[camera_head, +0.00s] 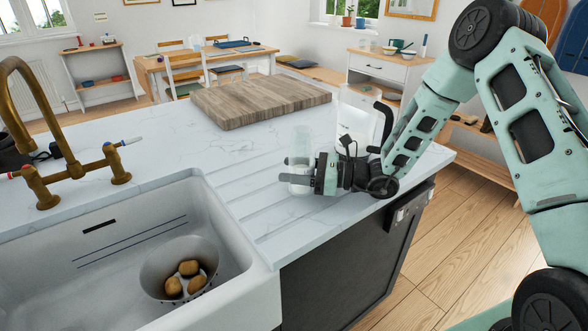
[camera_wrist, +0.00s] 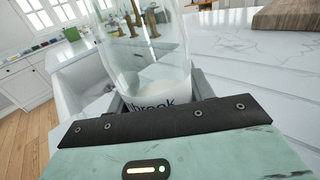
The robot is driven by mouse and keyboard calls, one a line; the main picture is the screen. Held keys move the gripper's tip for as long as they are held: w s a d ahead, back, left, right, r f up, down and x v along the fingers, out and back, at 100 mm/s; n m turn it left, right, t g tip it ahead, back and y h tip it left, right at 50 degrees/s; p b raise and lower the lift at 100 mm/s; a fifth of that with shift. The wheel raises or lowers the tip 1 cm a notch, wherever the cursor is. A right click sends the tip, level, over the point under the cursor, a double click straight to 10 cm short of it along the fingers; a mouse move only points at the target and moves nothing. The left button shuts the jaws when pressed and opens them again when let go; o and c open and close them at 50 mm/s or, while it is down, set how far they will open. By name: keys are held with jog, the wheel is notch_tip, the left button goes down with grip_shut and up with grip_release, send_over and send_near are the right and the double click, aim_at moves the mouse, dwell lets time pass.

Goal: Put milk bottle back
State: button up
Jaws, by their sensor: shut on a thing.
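The milk bottle (camera_head: 301,160) is clear glass and stands upright at the grooved drainer part of the white counter. My gripper (camera_head: 298,179) reaches it from the right, low on its body, and is shut on it. In the wrist view the bottle (camera_wrist: 150,60) rises between the fingers, with dark lettering and a whitish area near its base. I cannot tell whether its base touches the counter. No door rack shows clearly in either view.
A wooden chopping board (camera_head: 262,100) lies behind the bottle. A white sink (camera_head: 120,230) with a bowl of potatoes (camera_head: 180,268) and a brass tap (camera_head: 70,160) is at left. A dark appliance front (camera_head: 350,255) is below the counter. Wooden floor is open at right.

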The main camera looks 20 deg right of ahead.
jog(key=shift+f, duration=0.15)
jog(key=o, duration=1.4)
jog(key=shift+c, duration=0.2)
jog(key=b+v, duration=0.2)
jog(key=v, duration=1)
